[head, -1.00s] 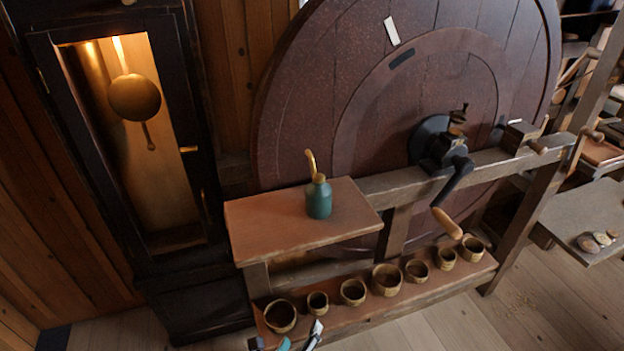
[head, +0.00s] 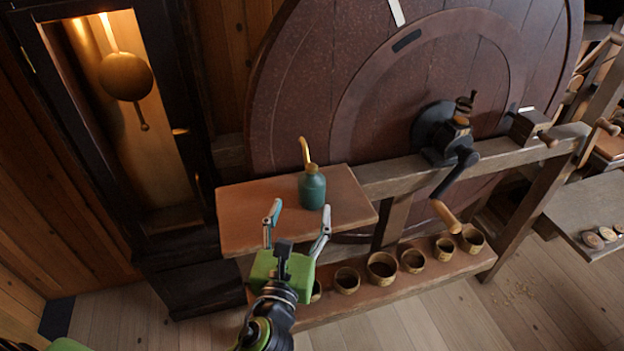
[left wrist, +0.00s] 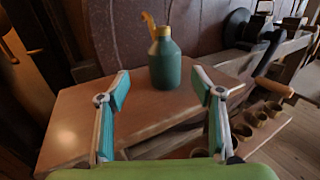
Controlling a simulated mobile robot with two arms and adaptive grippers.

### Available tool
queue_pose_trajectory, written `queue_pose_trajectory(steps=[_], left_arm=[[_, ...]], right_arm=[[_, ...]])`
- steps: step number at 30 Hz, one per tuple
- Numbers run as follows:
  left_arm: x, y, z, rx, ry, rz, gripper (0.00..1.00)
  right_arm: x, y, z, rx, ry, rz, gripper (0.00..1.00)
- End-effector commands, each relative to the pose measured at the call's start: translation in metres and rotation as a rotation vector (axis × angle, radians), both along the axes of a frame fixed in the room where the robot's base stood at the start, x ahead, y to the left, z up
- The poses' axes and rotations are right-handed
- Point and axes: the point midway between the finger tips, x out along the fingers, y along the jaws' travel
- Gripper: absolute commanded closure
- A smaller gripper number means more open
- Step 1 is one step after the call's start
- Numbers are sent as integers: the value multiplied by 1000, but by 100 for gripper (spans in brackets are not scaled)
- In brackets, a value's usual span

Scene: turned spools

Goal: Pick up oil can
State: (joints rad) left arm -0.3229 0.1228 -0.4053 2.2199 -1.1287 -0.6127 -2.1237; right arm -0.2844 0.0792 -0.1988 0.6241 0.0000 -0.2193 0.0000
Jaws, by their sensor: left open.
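The oil can (head: 312,189) is a teal bottle with a brass collar and curved spout. It stands upright on a small wooden shelf (head: 240,222) in front of the large dark wheel. In the left wrist view the oil can (left wrist: 165,64) is beyond the fingertips, roughly centred between them. My left gripper (head: 299,218) is open and empty, its fingers at the shelf's front edge and pointing toward the can. The left gripper also shows in the left wrist view (left wrist: 160,92), with no contact on the can. My right gripper is not in view.
A hand crank (head: 445,212) sits right of the shelf on a wooden beam (head: 400,178). Several small wooden cups (head: 382,267) stand on a lower shelf. A clock case with a pendulum (head: 126,76) stands at left. The upper shelf is clear around the can.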

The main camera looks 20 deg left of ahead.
Motion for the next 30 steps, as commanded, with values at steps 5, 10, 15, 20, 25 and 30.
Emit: queue_pose_trajectory(steps=[5, 10, 15, 20, 25, 30], left_arm=[[30, 4, 2, -1, 0, 2, 40], [41, 4, 1, -2, 0, 0, 40], [63, 2, 4, -3, 1, 2, 40], [85, 3, 3, -2, 2, 1, 40], [93, 4, 1, -2, 2, 0, 40], [92, 4, 1, -2, 2, 0, 42]], right_arm=[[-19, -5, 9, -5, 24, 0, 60], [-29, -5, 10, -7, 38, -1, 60], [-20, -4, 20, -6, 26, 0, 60], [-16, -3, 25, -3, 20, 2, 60], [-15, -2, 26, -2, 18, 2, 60], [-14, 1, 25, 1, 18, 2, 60]])
